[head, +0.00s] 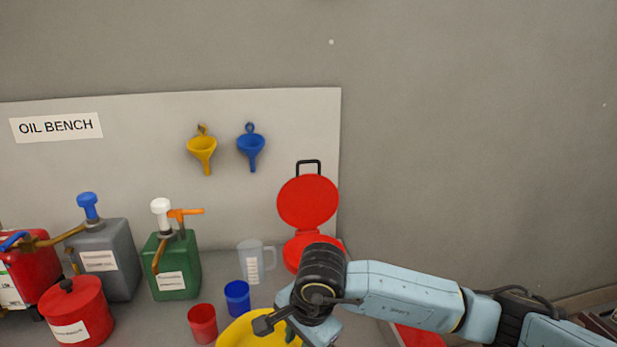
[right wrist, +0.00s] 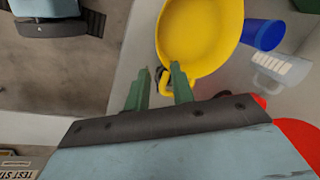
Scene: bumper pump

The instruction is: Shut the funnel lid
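The red funnel (head: 303,252) stands at the right end of the bench, partly hidden behind my right arm. Its round red lid (head: 308,201) stands open and upright above it, with a black loop handle (head: 308,166) at the top. My right gripper (head: 268,325) is in front of and left of the funnel, near the yellow pan, apart from the lid. In the right wrist view its two green fingers (right wrist: 160,85) are spread, with the yellow pan's edge just beyond them. Red surfaces at that view's right edge are partly cut off. My left gripper does not show.
A yellow pan (head: 240,333), a blue cup (head: 237,297), a red cup (head: 202,324) and a clear jug (head: 253,262) stand left of the funnel. A green pump can (head: 174,270) and other containers stand farther left. Yellow and blue funnels (head: 250,145) hang on the backboard.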

